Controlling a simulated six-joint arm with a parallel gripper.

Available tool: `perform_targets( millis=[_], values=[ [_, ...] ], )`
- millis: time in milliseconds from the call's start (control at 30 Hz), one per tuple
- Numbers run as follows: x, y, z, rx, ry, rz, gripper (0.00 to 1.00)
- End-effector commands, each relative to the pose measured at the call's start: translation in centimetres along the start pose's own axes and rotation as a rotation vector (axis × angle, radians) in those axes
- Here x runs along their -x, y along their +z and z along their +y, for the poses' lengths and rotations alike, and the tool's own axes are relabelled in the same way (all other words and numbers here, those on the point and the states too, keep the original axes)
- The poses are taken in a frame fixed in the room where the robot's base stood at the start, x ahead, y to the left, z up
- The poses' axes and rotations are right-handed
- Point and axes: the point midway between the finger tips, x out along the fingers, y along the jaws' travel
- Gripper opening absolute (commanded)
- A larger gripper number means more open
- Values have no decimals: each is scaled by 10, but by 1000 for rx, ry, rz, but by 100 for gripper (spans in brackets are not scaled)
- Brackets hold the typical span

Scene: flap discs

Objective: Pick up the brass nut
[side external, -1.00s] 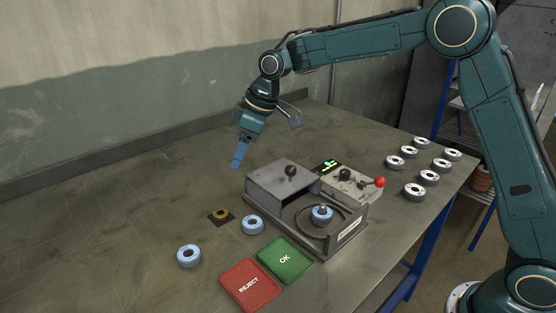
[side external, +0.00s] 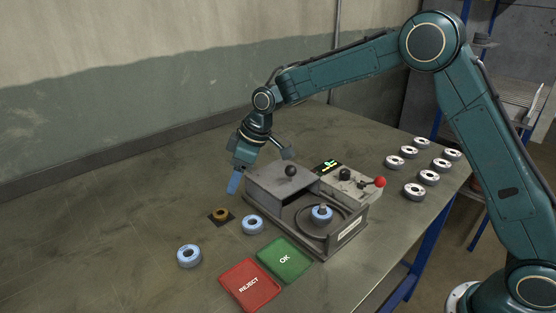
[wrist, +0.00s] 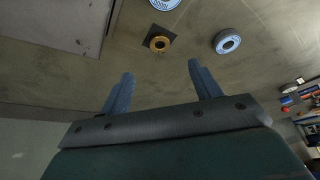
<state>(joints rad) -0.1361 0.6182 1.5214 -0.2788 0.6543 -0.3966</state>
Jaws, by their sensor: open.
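The brass nut (side external: 221,214) is a small gold ring lying on a dark square pad on the table, left of the tester in the side view. In the wrist view the nut (wrist: 160,43) shows beyond the fingertips, a little left of the middle between them. My gripper (side external: 233,184) hangs above the table, up and slightly right of the nut in the side view. In the wrist view its two blue fingers (wrist: 160,70) are apart with nothing between them.
A blue-and-white disc (side external: 253,224) lies close to the nut's right, another (side external: 189,256) to its lower left. The grey tester (side external: 284,186) stands right, holding a disc (side external: 322,215). A red REJECT mat (side external: 250,285) and green OK mat (side external: 285,261) lie in front. Several discs (side external: 414,191) stand far right.

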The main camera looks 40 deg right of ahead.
Motion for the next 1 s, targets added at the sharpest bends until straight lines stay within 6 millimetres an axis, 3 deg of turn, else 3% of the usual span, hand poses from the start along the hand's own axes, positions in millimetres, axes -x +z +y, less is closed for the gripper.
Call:
perform_targets(
  millis=[400, 833, 1000],
  values=[
    [-58, 0, 0, 1, -1, -2, 63],
    [-69, 0, 0, 0, 0, -1, 63],
    [-83, 1, 0, 0, -1, -3, 63]
  ],
)
